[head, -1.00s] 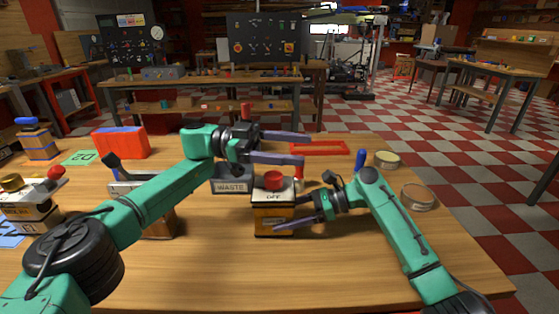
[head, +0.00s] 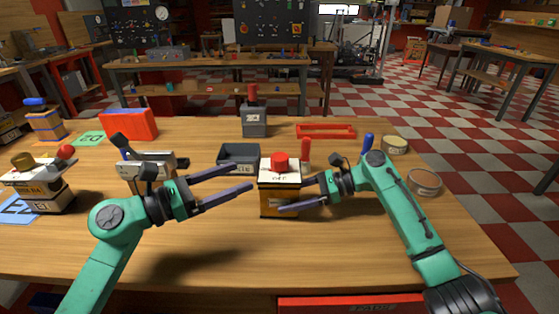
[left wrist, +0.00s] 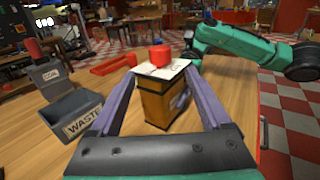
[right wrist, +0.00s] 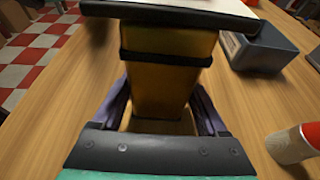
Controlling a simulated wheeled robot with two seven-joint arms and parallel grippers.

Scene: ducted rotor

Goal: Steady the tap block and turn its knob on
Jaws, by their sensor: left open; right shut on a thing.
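The tap block (head: 268,205) stands upright on the table, a yellow-brown box with a white top plate and a red knob (head: 280,161) on it. The label on the plate seems to read OFF in the earlier head view. My right gripper (head: 300,194) is shut on the block's body from the right; in the right wrist view its fingers (right wrist: 162,105) lie on both sides of the body. My left gripper (head: 243,181) is open and empty, left of the block and apart from it. In the left wrist view the block and knob (left wrist: 160,56) show beyond its spread fingers.
A grey WASTE bin (head: 238,155) stands behind and left of the block. A red handle-like object (head: 306,151) stands just behind right. Round tins (head: 424,182) are at the right, and a red frame (head: 325,131) lies at the back. The table's front is clear.

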